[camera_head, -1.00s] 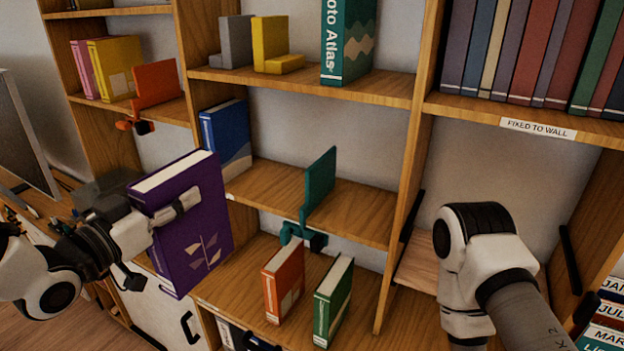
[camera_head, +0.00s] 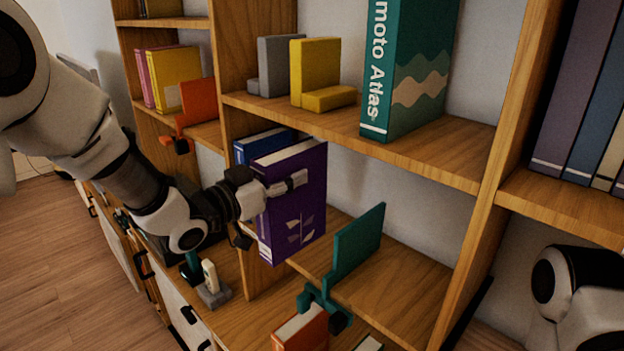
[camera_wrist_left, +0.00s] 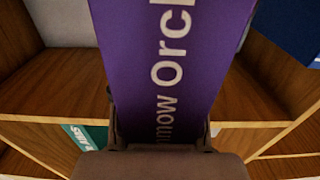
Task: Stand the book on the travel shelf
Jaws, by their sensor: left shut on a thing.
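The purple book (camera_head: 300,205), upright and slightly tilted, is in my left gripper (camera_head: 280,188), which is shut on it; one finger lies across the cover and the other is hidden. The wrist view shows the purple spine (camera_wrist_left: 172,60) between the fingers, with part of its white title. The book is at the front of the middle shelf (camera_head: 395,280), before a blue book (camera_head: 262,143) that it partly covers. I cannot tell whether it touches the shelf. A teal bookend (camera_head: 357,243) stands to its right. My right gripper is out of view; only its arm shows.
The shelf above holds a grey bookend (camera_head: 276,65), a yellow bookend (camera_head: 315,68) and a tall teal atlas (camera_head: 410,75). An orange book (camera_head: 303,330) stands below. An orange bookend (camera_head: 197,103) is to the left.

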